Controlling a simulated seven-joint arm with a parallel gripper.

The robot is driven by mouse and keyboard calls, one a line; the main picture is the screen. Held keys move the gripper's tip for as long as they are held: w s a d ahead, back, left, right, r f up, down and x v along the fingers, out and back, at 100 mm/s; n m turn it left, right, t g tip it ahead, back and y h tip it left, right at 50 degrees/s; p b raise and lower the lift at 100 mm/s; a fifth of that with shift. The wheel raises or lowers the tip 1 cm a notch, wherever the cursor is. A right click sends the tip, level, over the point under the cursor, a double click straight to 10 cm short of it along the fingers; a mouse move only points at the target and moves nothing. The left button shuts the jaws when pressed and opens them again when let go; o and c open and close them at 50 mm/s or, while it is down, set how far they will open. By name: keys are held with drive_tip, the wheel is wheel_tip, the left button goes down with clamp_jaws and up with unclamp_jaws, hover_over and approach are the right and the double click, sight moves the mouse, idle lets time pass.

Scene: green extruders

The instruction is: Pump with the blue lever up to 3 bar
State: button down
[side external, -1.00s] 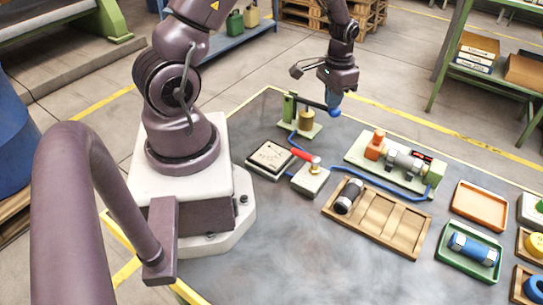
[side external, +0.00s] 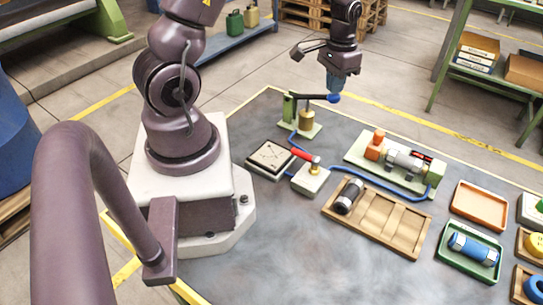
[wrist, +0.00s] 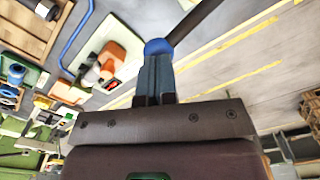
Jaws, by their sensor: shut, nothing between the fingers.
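The hand pump (side external: 304,122) stands at the back of the table, with a green post and a brass cylinder on a pale green base. Its dark lever runs nearly level to the right and ends in a blue knob (side external: 333,98). The knob also shows in the wrist view (wrist: 158,46). My gripper (side external: 334,90) is shut and points down, its fingertips right above the knob. Whether they touch it I cannot tell. A square pale plate (side external: 270,157) with thin dark lines lies in front of the pump. No pressure value is legible.
A red-handled valve (side external: 305,155) on a pale block stands beside the plate. A blue hose (side external: 372,187) runs to a green-based rig (side external: 400,160). A wooden tray (side external: 388,218) holds a dark cylinder. More trays stand at the right. The table's front middle is clear.

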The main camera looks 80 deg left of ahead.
idle(0.3)
wheel_tip(320, 180, down, 6)
drive_tip(key=shift+r, duration=3)
drive_tip(key=shift+r, duration=2.55)
